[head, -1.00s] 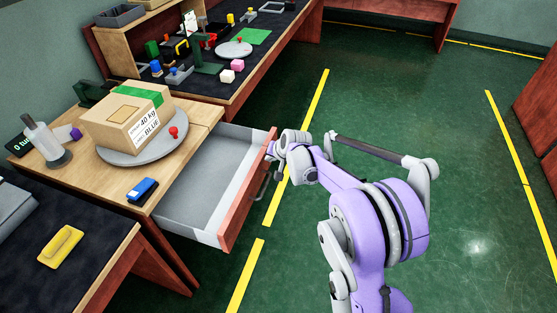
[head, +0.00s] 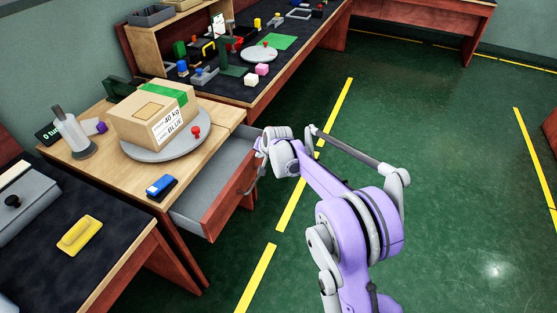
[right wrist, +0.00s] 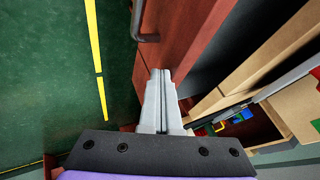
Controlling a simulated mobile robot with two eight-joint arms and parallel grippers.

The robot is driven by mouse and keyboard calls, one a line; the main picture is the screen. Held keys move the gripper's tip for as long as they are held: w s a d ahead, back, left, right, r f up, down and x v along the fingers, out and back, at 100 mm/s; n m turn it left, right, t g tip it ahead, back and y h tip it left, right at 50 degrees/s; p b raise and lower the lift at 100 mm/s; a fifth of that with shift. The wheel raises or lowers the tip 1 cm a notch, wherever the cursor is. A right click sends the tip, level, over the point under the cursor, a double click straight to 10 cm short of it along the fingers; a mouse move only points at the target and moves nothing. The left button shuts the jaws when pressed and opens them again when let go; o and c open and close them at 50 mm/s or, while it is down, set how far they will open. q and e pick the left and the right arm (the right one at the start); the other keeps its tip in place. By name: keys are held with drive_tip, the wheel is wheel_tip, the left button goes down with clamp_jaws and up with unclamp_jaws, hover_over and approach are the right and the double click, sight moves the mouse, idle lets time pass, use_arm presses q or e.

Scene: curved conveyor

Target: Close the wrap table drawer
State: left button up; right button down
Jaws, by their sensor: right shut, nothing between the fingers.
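The wrap table (head: 112,108) has a light wood top. Its drawer (head: 228,205), with a red-brown front and grey inside, stands partly open on the table's right side. The drawer is empty where I see inside. My right gripper (head: 261,149) is at the far end of the drawer front, shut and empty. In the right wrist view the closed fingertips (right wrist: 160,76) are against or very close to the red-brown drawer front (right wrist: 183,28). The dark bar handle (right wrist: 146,36) is just left of them. My left gripper is out of view.
On the wrap table are a cardboard box (head: 152,116) on a round grey turntable (head: 165,151), a blue block-like tool (head: 161,185) and a dispenser (head: 73,134). A dark bench (head: 62,205) stands nearer. Green floor to the right is clear.

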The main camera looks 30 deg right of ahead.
drive_tip(key=w+a, duration=0.6)
drive_tip(key=w, duration=0.2)
drive_tip(key=shift+a+p, duration=0.3)
drive_tip(key=shift+a, duration=0.1)
